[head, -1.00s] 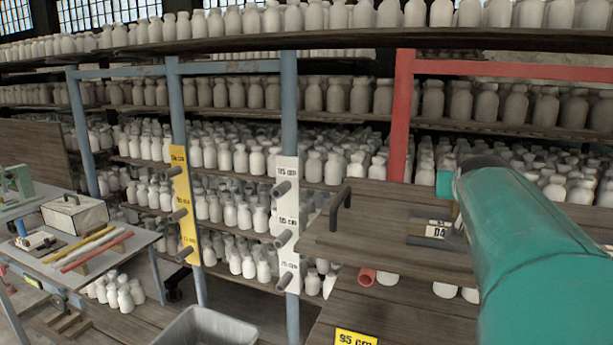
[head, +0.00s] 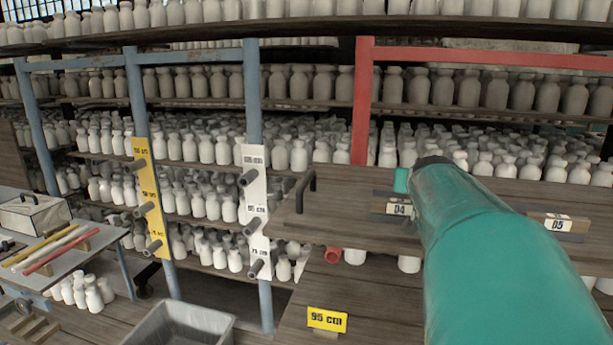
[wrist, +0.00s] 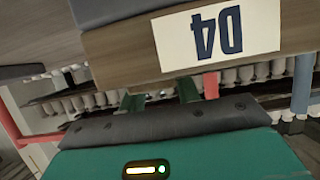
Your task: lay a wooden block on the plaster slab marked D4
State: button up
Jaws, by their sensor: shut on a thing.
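The D4 sign (head: 399,209) is a white label on a brown wooden piece on the dark wooden shelf; dark grey edges, apparently its slab, show around it. In the wrist view the D4 label (wrist: 221,38) looms close and upside down. My green gripper (wrist: 159,96) has its fingers a little apart, their tips hidden by the wooden piece with the label. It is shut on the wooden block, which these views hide. In the head view my teal arm covers most of the gripper, right beside the D4 sign.
A second place marked D5 (head: 557,223) lies to the right on the same shelf, beyond my arm. A black handle (head: 305,190) stands at the shelf's left end. A yellow 95 cm sign (head: 327,319) and a grey bin (head: 180,325) are below. Pale bottles crowd the racks behind.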

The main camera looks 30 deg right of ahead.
jog(key=shift+w+f, duration=0.1)
jog(key=shift+f, duration=0.15)
dwell(0.4)
jog(key=o, duration=1.1)
jog(key=shift+a+r, duration=0.1)
